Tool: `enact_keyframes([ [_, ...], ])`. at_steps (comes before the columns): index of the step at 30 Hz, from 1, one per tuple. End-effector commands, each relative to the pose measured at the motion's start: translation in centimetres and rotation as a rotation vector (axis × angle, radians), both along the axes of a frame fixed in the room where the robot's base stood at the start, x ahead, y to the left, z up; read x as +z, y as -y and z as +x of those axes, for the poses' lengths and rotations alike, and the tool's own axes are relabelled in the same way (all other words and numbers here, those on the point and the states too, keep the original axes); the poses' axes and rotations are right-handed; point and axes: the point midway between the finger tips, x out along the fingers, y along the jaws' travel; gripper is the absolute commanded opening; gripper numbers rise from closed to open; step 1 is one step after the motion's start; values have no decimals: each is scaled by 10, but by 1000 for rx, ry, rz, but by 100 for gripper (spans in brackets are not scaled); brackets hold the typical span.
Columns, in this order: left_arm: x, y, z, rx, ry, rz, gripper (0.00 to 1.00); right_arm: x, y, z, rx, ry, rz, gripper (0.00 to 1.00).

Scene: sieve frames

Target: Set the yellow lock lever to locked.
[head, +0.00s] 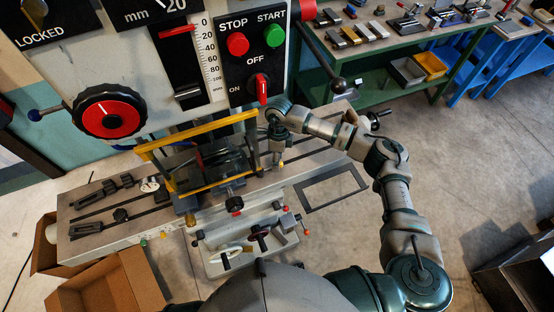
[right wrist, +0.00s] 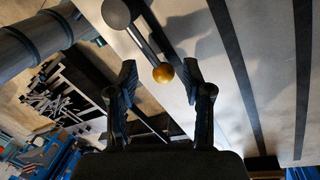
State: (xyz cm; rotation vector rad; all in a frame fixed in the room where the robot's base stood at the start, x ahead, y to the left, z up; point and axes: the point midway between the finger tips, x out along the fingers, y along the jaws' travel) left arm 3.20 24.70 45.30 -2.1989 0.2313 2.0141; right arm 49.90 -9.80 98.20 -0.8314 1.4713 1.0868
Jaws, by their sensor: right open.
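The yellow lock lever shows in the right wrist view as a dark rod from a round grey hub, ending in a yellow ball (right wrist: 163,73). The ball appears between the two fingertips of my right gripper (right wrist: 160,80), apart from both fingers as far as I can see. In the head view my right gripper (head: 279,150) reaches down at the right side of the yellow-framed guard, above the machine table, and mostly hides the lever. The gripper is open and empty. A plate marked LOCKED (head: 38,25) is at the top left. My left gripper is out of view.
The yellow-framed guard (head: 195,132) stands close to the left of my right gripper. The control panel (head: 252,52) with STOP and START buttons is above. The long machine table (head: 135,220) lies below. A green workbench (head: 385,45) stands at the back right.

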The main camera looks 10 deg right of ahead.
Motion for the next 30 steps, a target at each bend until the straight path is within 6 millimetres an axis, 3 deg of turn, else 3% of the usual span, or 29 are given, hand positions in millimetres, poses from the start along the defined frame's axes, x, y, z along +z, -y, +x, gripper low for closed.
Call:
enact_keyframes([
  [5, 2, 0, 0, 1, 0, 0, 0, -12, 3, -1, -2, 0, 3, 50],
  [12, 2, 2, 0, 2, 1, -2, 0, -12, 0, -2, -1, 1, -1, 50],
  [13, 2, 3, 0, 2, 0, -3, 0, -12, 0, -2, -1, 1, -1, 48],
  [19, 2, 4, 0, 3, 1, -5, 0, -12, -3, -1, -2, 2, -3, 0],
  [30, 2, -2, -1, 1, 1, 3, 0, -11, -5, -1, -14, 4, 7, 0],
])
